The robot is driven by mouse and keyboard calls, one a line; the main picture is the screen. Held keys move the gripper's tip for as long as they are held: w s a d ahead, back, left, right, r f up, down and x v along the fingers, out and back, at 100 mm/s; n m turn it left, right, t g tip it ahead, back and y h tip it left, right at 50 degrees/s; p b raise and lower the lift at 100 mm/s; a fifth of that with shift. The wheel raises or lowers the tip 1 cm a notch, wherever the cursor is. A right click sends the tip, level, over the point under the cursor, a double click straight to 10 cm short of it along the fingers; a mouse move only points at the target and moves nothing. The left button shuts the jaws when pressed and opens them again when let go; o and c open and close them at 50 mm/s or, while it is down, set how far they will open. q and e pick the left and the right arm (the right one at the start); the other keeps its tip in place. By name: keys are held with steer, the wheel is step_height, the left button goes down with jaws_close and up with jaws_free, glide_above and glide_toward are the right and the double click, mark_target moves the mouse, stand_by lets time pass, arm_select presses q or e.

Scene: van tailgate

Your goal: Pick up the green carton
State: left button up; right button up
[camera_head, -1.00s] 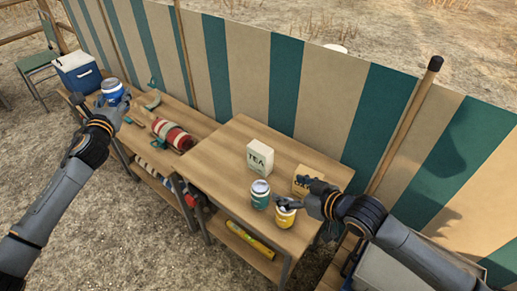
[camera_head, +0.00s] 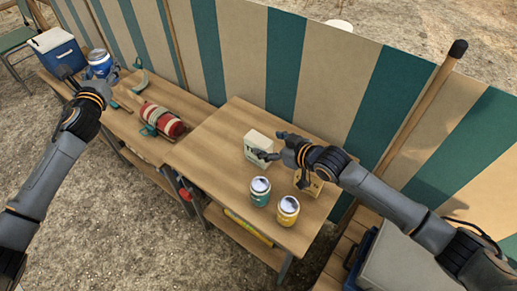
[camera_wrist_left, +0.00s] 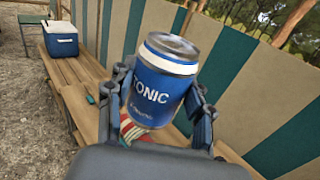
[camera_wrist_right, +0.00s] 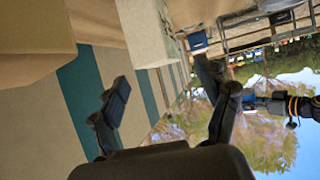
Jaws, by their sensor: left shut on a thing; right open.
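The only carton with green on it that I make out is the cream tea carton (camera_head: 258,146), upright on the right table; its lettering looked green earlier. My right gripper (camera_head: 272,144) is open and empty at its right side; I cannot tell whether they touch. In the right wrist view the open fingers (camera_wrist_right: 168,112) show, with a pale box (camera_wrist_right: 147,32) beyond them. My left gripper (camera_head: 86,78) is shut on the blue tonic can (camera_wrist_left: 160,88), which is upright above the left table and also shows in the head view (camera_head: 99,64).
A teal can (camera_head: 260,192) and a yellow can (camera_head: 287,211) stand in front. A tan carton (camera_head: 314,184) is partly behind my right arm. A red-and-white cylinder (camera_head: 162,121) lies on the left table (camera_head: 192,104). A striped windbreak (camera_head: 300,60) stands behind.

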mark_target(261, 140)
steer(key=x, duration=0.4)
steer(key=shift+w+a, duration=0.1)
steer(key=shift+w, duration=0.05)
steer(key=shift+c, duration=1.3)
steer(key=c, duration=0.9)
